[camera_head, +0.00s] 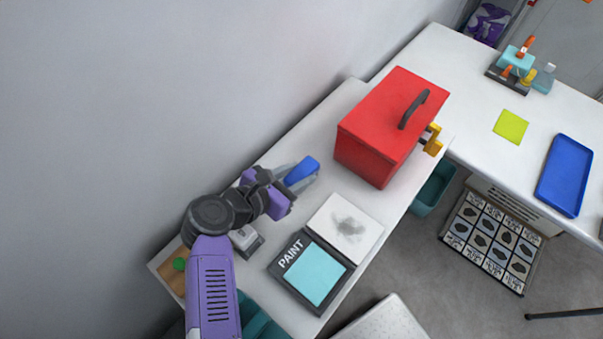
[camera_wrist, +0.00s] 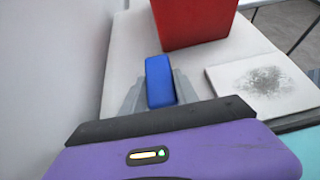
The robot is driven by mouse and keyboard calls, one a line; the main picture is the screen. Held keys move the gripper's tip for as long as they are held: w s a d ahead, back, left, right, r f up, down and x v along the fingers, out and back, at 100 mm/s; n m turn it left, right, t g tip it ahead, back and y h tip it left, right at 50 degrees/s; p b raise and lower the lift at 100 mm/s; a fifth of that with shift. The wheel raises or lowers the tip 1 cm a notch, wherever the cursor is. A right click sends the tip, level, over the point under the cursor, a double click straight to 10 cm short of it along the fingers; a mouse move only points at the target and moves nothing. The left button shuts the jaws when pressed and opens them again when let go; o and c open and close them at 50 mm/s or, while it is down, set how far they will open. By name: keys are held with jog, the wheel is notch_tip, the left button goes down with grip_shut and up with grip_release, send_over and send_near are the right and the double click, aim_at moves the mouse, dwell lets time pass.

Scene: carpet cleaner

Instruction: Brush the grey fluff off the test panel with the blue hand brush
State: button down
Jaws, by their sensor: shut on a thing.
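The blue hand brush (camera_head: 301,170) is between the fingers of my gripper (camera_head: 290,172), which is shut on it. In the wrist view the brush (camera_wrist: 160,82) shows as a blue block between the two grey fingers (camera_wrist: 157,92). Its bristles cannot be made out. The white test panel (camera_head: 325,220) lies on the bench, to the right of and nearer than the brush. A patch of grey fluff (camera_head: 349,226) lies around its middle. The panel (camera_wrist: 226,97) and fluff (camera_wrist: 263,80) also show at the right of the wrist view, apart from the brush.
A red toolbox (camera_head: 385,125) with a dark handle stands beyond the brush and panel. A PAINT tray (camera_head: 316,275) with a light-blue pad adjoins the panel's near side. A small grey object (camera_head: 246,240) sits by my arm. The wall (camera_head: 150,110) runs along the bench's left.

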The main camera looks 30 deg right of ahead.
aim_at(298, 176)
jog(key=shift+r+p, duration=1.95)
jog(key=shift+r, duration=1.05)
jog(key=shift+s+f, duration=0.1)
